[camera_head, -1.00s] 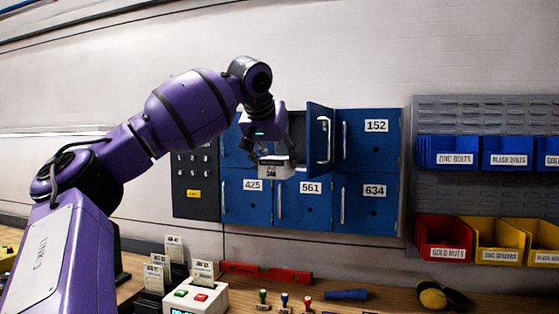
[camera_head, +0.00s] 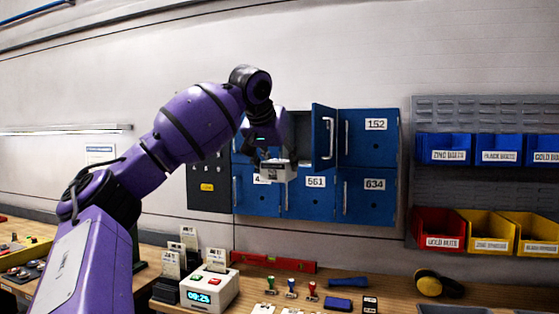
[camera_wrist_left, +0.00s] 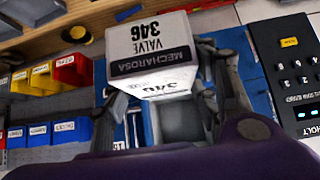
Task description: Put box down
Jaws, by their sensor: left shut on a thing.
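My left gripper (camera_head: 274,163) is shut on a small white box (camera_head: 279,173) and holds it up in front of the blue lockers. In the left wrist view the white box (camera_wrist_left: 150,52) is labelled "MECHAROSA VALVE 346", and the gripper (camera_wrist_left: 165,85) has a finger on each side of it. The box hides part of the locker numbers behind it. My right gripper is in neither view.
One blue locker door (camera_head: 324,137) stands open, beside locker 152 (camera_head: 369,140). The workbench (camera_head: 400,297) below holds a red level (camera_head: 273,262), stamps and a white clock device (camera_head: 209,289). Coloured bins (camera_head: 438,228) hang at the right.

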